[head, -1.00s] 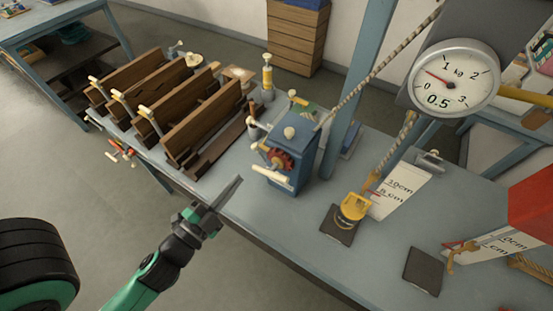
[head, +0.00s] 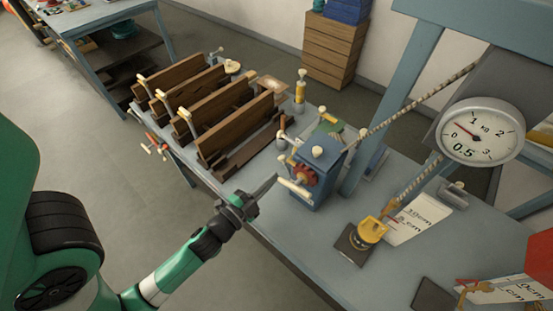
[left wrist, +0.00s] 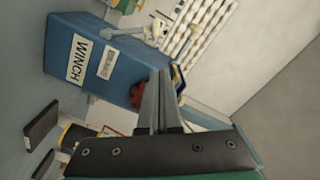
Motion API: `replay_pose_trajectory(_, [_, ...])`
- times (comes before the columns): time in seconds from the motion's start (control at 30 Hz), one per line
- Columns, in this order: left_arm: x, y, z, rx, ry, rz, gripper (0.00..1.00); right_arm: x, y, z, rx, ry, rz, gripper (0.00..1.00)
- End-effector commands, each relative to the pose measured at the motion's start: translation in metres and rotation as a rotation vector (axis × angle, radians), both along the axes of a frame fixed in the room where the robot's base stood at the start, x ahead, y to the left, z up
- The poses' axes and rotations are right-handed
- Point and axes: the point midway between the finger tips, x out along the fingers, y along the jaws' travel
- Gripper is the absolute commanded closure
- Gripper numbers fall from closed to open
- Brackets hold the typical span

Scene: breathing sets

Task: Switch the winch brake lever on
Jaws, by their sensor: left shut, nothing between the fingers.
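The blue winch box (head: 318,170) stands on the workbench in the middle of the head view, with a red gear (head: 304,174) and cream-tipped levers on its left side. One pale handle (head: 295,188) sticks out low at its front; I cannot tell for sure which lever is the brake. In the left wrist view the winch box (left wrist: 100,62) shows "WINCH" and a second, blurred label, with a pale-knobbed lever (left wrist: 130,38) beyond. My left gripper (head: 272,182) is shut and empty, just left of the winch handle and apart from it. My right gripper is not in view.
A rope runs from the winch up to the right, past a blue post (head: 392,95). A dial gauge (head: 480,131) hangs at the right above a yellow shackle (head: 371,230). Wooden slotted racks (head: 230,125) fill the bench's left. Open floor lies in front.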

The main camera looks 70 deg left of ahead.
Motion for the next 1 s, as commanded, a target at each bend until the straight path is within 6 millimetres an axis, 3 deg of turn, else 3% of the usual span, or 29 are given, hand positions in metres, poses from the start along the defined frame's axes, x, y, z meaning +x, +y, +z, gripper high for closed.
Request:
replay_pose_trajectory(0.1, [0.024,0.014,0.006,0.0,-0.001,0.002,1.0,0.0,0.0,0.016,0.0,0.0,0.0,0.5])
replay_pose_trajectory(0.27, [0.03,0.032,-0.003,-0.002,0.003,0.005,1.0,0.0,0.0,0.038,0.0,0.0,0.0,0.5])
replay_pose_trajectory(0.5, [0.036,0.046,-0.015,0.0,0.0,0.002,1.0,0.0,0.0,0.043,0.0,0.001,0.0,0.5])
replay_pose_trajectory(1.0, [0.037,0.046,-0.017,-0.011,-0.005,-0.003,1.0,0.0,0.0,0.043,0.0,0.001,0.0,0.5])
